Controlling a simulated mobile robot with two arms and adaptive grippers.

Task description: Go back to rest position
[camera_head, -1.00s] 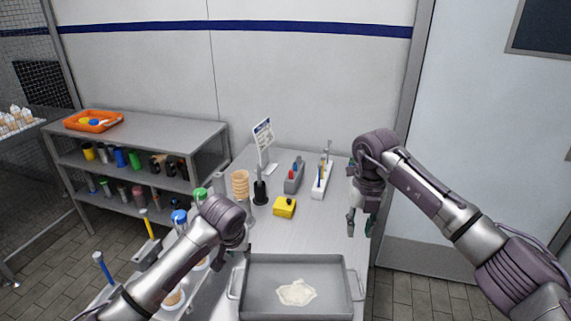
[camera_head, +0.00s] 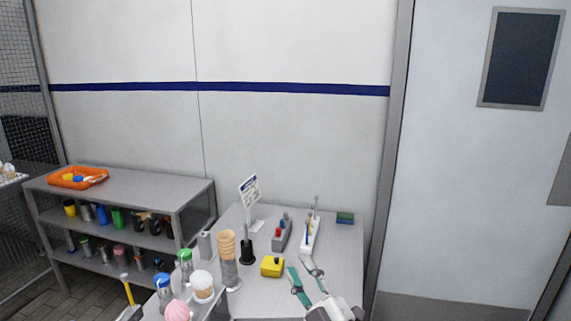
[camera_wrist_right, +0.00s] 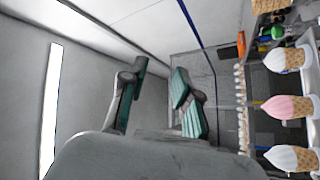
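My right gripper (camera_head: 308,284) shows at the bottom of the head view, over the front of the metal table (camera_head: 342,262). Its two green-padded fingers are spread apart with nothing between them. In the right wrist view the same gripper (camera_wrist_right: 158,98) is open and empty, with a gap between its fingers. The tray that stood on the table is also outside the view.
On the table are a yellow block (camera_head: 272,267), a stack of cones (camera_head: 228,255), a sign (camera_head: 249,190) and small racks. Ice cream cones (camera_head: 203,284) stand at the front left. A shelf (camera_head: 130,196) with an orange tray (camera_head: 78,179) is at the left. A door (camera_head: 460,190) is at right.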

